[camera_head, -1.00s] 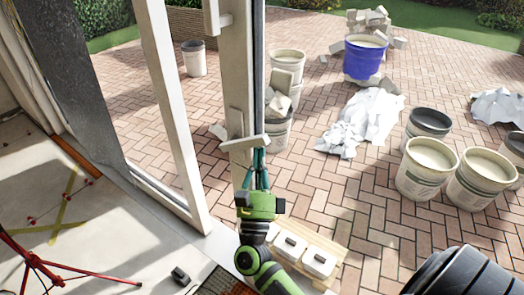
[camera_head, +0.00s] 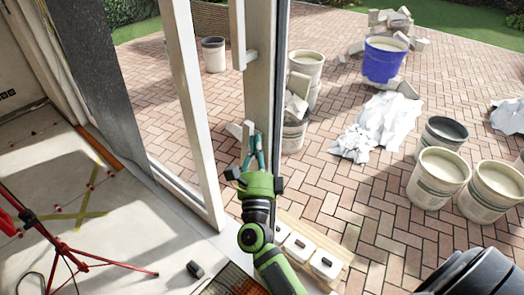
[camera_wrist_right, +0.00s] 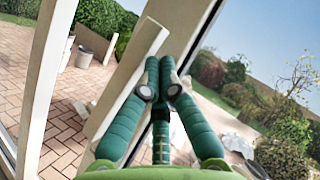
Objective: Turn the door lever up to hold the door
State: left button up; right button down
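The door lever (camera_head: 248,133) is a pale bar on the pale door post (camera_head: 262,98). In the head view it shows as a short, steep piece just above my right gripper's fingers. In the right wrist view the pale bar (camera_wrist_right: 140,68) slants steeply, nearly in line with the post. My right gripper (camera_head: 254,150) has teal fingers reaching up to the lever from below. In the right wrist view its fingertips (camera_wrist_right: 162,88) lie close together beside the bar; the exact contact and the gap to the opposing finger are hidden. My left gripper is out of view.
A long upright handle (camera_head: 237,35) sits higher on the door. Buckets, among them a blue bucket (camera_head: 384,60), and crumpled white sheeting (camera_head: 375,128) stand on the brick paving. A red tripod (camera_head: 60,245) stands at left.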

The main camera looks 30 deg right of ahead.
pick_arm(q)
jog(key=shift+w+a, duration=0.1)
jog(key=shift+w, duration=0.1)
pick_arm(e)
jog(key=shift+w+a+r, duration=0.3)
jog(key=shift+w, duration=0.35)
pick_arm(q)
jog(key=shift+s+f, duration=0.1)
